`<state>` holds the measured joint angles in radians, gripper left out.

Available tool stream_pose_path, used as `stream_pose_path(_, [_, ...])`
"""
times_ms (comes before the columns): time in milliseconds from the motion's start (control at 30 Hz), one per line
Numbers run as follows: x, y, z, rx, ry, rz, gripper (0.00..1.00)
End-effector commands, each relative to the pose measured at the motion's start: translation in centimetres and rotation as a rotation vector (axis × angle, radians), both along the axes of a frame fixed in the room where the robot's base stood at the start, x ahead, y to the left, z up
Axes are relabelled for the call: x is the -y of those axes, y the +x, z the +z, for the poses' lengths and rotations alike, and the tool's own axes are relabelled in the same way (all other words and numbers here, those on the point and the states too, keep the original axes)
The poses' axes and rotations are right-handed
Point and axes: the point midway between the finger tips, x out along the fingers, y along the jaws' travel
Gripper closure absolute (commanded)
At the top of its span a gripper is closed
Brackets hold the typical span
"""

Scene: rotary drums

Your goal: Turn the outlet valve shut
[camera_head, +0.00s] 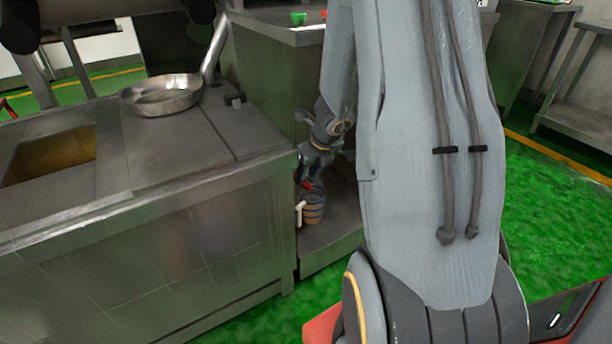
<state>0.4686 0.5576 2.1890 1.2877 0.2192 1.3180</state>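A small red part (306,185), which may be the outlet valve's handle, shows just above a pale pipe (300,211) in the gap beside the counter. My gripper (309,178) reaches down into this gap and is at or very near the red part. Whether it touches the red part, and whether its fingers are open or shut, is too small and dark to tell. A banded brown bucket (314,209) stands on the low shelf beside the pale pipe, under my gripper. The rest of the valve is hidden behind my gripper and the counter's edge.
A metal counter (215,205) with a sunken basin (52,158) fills the left. A frying pan (165,94) lies on it. A taller cabinet (262,75) stands behind, with a green cup (298,18) on top. Green floor (550,200) is open at right.

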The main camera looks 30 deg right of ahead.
Motion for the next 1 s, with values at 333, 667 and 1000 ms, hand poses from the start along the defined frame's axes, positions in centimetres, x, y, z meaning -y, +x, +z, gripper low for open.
stream_pose_path(333, [0.2,-1.8,4.5,0.001,0.0,-0.001,0.66])
stream_pose_path(667, [0.3,-2.1,5.0,0.0,0.0,-0.001,0.66])
stream_pose_path(1000, [0.5,-2.2,5.1,0.001,-0.001,0.0,1.0])
